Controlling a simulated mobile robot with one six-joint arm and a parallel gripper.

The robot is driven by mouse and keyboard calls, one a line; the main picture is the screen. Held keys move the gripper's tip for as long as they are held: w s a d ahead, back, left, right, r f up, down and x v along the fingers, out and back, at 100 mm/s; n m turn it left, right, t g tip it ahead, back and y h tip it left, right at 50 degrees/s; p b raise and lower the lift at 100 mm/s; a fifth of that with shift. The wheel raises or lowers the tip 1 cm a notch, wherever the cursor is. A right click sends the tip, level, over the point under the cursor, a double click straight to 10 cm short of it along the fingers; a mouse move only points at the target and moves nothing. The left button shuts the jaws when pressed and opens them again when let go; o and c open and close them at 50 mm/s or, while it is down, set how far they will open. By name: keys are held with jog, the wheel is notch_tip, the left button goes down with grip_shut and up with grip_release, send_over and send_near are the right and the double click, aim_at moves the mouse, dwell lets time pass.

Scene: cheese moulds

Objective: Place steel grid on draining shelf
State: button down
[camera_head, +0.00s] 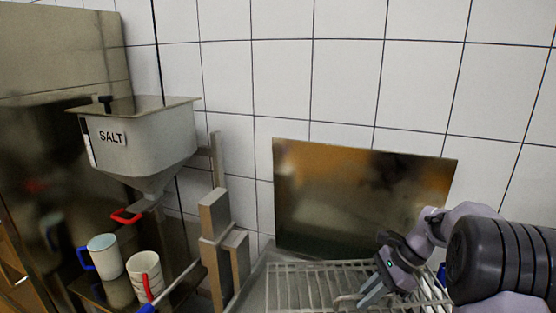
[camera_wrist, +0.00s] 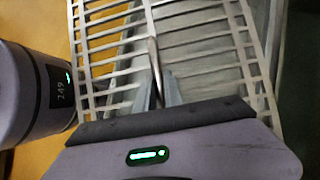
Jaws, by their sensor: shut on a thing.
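The steel grid (camera_head: 305,285), a pale rack of parallel bars, is at the bottom of the head view, right of centre. It also fills the upper middle of the wrist view (camera_wrist: 82,45). My gripper (camera_head: 366,292) is shut on a bar of the grid; the fingers show in the wrist view (camera_wrist: 158,90) on either side of a thin rod. A grey tray-like surface (camera_head: 251,285), possibly the draining shelf, shows at the left of the grid and under it. I cannot tell whether the grid touches it.
A brownish metal panel (camera_head: 365,200) stands behind the grid against white tiles. Left of the grid are upright grey posts (camera_head: 215,245). Further left hang a SALT hopper (camera_head: 140,140) with a red handle (camera_head: 126,216), and two mugs (camera_head: 105,257) (camera_head: 146,274) stand below.

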aim_at(348, 312)
jog(key=a+n+g, duration=0.1)
jog(key=n, duration=0.1)
jog(key=s+a+f+n+g+h, duration=0.1)
jog(key=a+n, duration=0.1)
jog(key=n, duration=0.1)
jog(key=s+a+f+n+g, duration=0.1)
jog(key=a+n+g, duration=0.1)
jog(key=shift+s+n+b, duration=0.25)
jog(key=shift+n+b, duration=0.05)
jog(key=shift+b, duration=0.05)
jog(key=a+n+h, duration=0.1)
jog(key=n, duration=0.1)
jog(key=s+a+n+g+h, duration=0.1)
jog(key=n, duration=0.1)
jog(key=s+a+f+n+g+h, duration=0.1)
jog(key=n, duration=0.2)
jog(key=shift+h+b, duration=0.35)
jog(key=shift+h, duration=0.05)
jog(key=n, duration=0.1)
jog(key=n+h, duration=0.1)
jog(key=a+n, duration=0.1)
jog(key=shift+s+g+h, duration=0.3)
jog(key=shift+h, duration=0.1)
